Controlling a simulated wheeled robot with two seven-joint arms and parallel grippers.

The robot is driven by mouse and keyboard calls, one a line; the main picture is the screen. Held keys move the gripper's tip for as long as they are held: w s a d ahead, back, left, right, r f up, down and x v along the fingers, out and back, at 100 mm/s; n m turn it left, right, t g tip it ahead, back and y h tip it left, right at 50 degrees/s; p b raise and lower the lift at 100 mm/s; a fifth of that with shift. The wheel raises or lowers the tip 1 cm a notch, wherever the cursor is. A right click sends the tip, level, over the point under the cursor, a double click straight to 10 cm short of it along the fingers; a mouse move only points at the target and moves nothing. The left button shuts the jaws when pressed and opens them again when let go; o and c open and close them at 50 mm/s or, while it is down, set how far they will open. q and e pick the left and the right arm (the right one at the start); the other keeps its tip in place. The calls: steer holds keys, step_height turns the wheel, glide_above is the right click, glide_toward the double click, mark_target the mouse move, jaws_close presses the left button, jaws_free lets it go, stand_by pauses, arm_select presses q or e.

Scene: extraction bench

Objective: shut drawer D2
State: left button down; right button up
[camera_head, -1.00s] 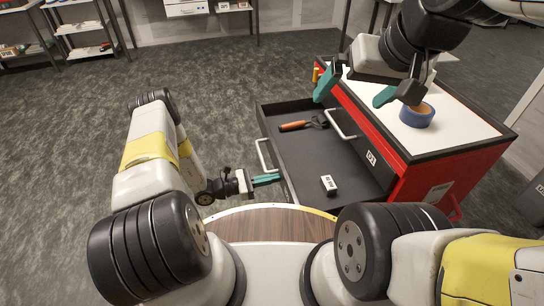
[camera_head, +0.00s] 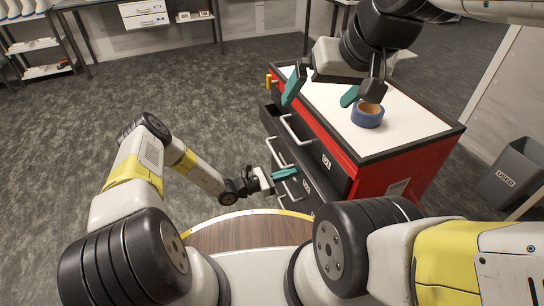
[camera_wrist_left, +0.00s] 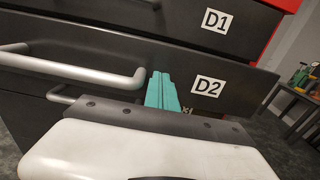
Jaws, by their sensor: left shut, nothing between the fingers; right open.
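Drawer D2 (camera_head: 307,186) is the black drawer below drawer D1 (camera_head: 326,161) in the red cabinet (camera_head: 377,178). My right gripper (camera_head: 320,91) is open and empty above the cabinet top.
A blue tape roll (camera_head: 367,113) stands on the white cabinet top (camera_head: 415,130), near the right gripper. A grey bin (camera_head: 517,175) stands to the right. Another handle shows below D2. The carpet to the left is clear.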

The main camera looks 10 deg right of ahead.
mark_target(305, 168)
arm_select(q)
steer(key=x, duration=0.5)
steer(key=shift+w+d, duration=0.1)
steer(key=shift+d, duration=0.3)
steer(key=shift+w+d+r, duration=0.1)
steer(key=shift+w+d, duration=0.1)
steer(key=shift+d, duration=0.5)
steer(key=shift+a, duration=0.35)
steer(key=v, duration=1.4)
